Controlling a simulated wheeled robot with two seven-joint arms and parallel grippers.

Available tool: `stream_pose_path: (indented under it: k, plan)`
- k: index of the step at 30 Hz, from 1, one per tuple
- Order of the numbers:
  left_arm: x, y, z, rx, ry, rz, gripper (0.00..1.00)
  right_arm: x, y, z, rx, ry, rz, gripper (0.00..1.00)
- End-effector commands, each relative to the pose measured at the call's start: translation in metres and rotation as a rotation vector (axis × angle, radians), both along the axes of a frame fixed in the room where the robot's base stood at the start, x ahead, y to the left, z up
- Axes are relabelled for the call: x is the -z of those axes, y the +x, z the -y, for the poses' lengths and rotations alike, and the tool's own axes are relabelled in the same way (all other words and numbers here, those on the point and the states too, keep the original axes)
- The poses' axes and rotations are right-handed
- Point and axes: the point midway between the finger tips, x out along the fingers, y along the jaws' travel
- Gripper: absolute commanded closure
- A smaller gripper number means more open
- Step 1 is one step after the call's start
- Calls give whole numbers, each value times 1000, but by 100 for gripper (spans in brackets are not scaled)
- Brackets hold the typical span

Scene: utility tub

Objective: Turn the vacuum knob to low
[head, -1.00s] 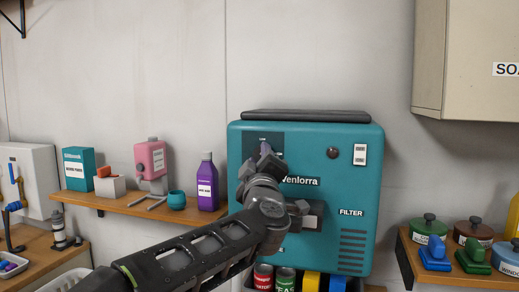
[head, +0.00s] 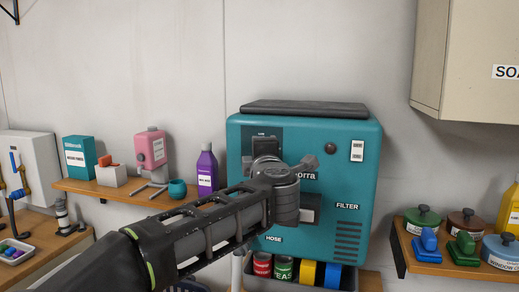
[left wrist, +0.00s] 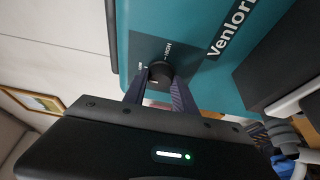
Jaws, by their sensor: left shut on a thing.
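The vacuum (head: 345,185) is a teal wall-mounted box with a dark control panel (head: 262,131) at its upper left. In the left wrist view its round black knob (left wrist: 161,71) sits on the panel, with LOW and HIGH labels beside it. My left gripper (left wrist: 160,82) is shut on the knob, one finger on each side. In the head view my left gripper (head: 266,148) is in front of the panel and hides the knob. I cannot tell clearly where the knob's pointer aims. My right gripper is not in view.
A shelf (head: 135,194) at the left holds a purple bottle (head: 206,169), a pink device (head: 151,148) and boxes. Several cans and rolls stand under the vacuum. A right shelf (head: 450,259) holds lidded pots and brushes. A beige cabinet (head: 470,60) hangs at the upper right.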

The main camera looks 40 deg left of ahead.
Motion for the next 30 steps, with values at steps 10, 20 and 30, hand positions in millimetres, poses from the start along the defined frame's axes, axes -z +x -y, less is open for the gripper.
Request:
stream_pose_path:
  k: [10,20,30]
  plan:
    - [1,0,-1,-1,-9,2,100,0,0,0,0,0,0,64]
    - [0,0,0,-1,-7,2,45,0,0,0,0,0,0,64]
    - [1,-3,3,1,-7,3,45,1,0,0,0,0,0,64]
